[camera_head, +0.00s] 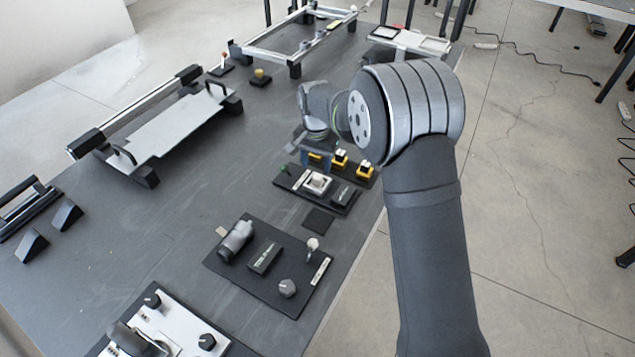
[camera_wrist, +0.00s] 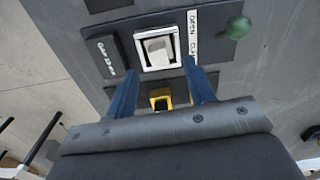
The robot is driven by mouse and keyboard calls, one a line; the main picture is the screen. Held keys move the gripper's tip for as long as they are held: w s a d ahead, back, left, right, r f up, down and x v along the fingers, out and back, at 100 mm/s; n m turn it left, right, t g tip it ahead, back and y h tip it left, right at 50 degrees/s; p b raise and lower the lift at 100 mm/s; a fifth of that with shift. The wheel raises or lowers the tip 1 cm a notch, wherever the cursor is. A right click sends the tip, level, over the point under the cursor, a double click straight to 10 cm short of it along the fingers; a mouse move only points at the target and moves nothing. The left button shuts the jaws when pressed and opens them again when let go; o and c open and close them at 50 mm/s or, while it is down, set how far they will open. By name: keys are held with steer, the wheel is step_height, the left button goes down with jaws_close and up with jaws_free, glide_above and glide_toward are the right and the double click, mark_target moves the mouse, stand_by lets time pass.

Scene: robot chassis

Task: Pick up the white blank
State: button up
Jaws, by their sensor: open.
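My gripper (camera_wrist: 159,68) is open, with its two blue fingers apart and nothing held between them. It also shows small in the head view (camera_head: 315,157), partly hidden by my arm. In the wrist view the fingertips are near a white rocker switch (camera_wrist: 157,50) in a white frame on a dark panel. A yellow block with a black top (camera_wrist: 160,98) shows between the fingers, nearer the palm. I cannot tell for sure which thing is the white blank; a pale flat piece (camera_head: 434,45) lies on the white tray (camera_head: 408,41) at the back right.
A green knob (camera_wrist: 238,27) stands beside the switch. More yellow-and-black blocks (camera_head: 366,170) stand nearby. A dark panel with knobs (camera_head: 268,264) lies in front on the grey table. A long plate with handles (camera_head: 172,125) stands left. The table's middle left is clear.

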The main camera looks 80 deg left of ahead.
mark_target(317, 176)
steer(key=f, duration=0.5)
steer(key=shift+w+a, duration=0.1)
steer(key=shift+w, duration=0.1)
steer(key=shift+r, duration=0.1)
steer(key=c, duration=1.1)
steer(key=shift+o, duration=0.2)
